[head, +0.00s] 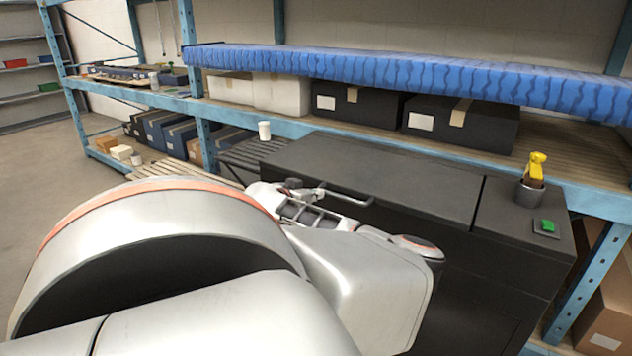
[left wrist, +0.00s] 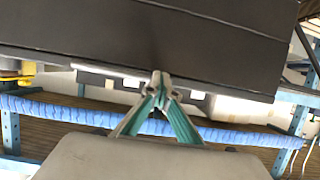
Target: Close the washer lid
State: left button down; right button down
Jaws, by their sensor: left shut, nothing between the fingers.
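The washer is a black box (head: 470,275) in the middle right of the head view. Its wide dark lid (head: 390,175) lies flat or nearly flat, about level with the panel on its right; I cannot tell if a small gap is left. A bar handle (head: 345,194) runs along the lid's front edge. My left gripper (head: 318,190) is beside the handle, partly hidden by my own arm. In the left wrist view its fingertips (left wrist: 160,78) are together and empty, close to the edge of a dark panel (left wrist: 150,35); contact is unclear. My right gripper is not in view.
The right panel (head: 505,210) bears a green button (head: 547,226) and a grey cup (head: 529,193) with a yellow object (head: 537,165). Blue shelving (head: 400,148) stands close behind, with a blue padded board (head: 420,75) above the lid. Open floor (head: 45,170) lies at left.

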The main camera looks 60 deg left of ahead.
pick_arm(q)
jog(key=shift+w+d+f, duration=0.2)
jog(key=shift+d+f, duration=0.15)
jog(key=shift+f, duration=0.25)
jog(key=a+r+v, duration=0.1)
jog(key=v, duration=1.1)
jog(key=shift+s+d+r, duration=0.15)
jog(key=shift+s+r, duration=0.05)
